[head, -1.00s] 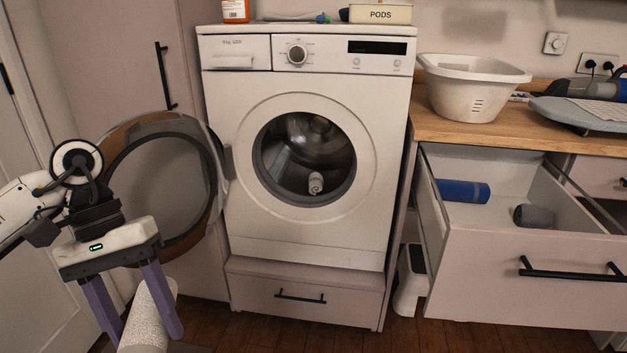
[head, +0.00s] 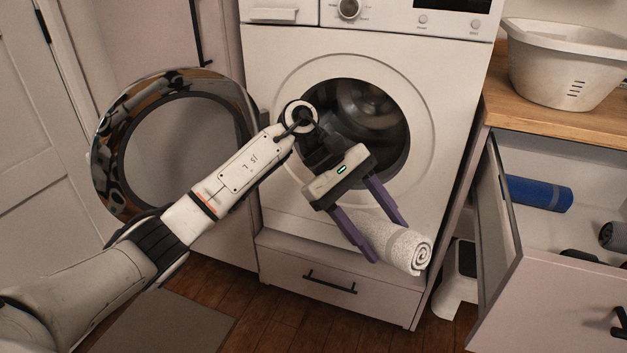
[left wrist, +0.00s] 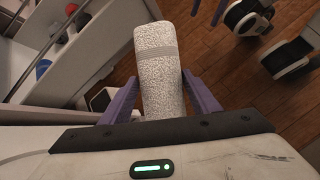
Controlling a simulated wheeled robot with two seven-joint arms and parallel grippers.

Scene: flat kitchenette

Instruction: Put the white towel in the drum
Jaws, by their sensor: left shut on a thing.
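The white towel (head: 407,251) is a speckled roll with a spiral end. My left gripper (head: 388,241) is shut on it and holds it tilted in front of the washing machine, below and to the right of the drum opening. The towel also shows between the fingers in the left wrist view (left wrist: 160,65). The drum (head: 368,104) is open, and its dark inside is partly hidden behind my left wrist. The round door (head: 108,190) stands swung open to the left.
An open drawer (head: 515,245) juts out at the right, holding a blue roll (head: 538,193) and a grey roll (head: 614,236). A white basket (head: 560,65) stands on the wooden counter. A closed drawer (head: 335,290) lies under the machine. A white step stool (head: 458,275) stands beside it.

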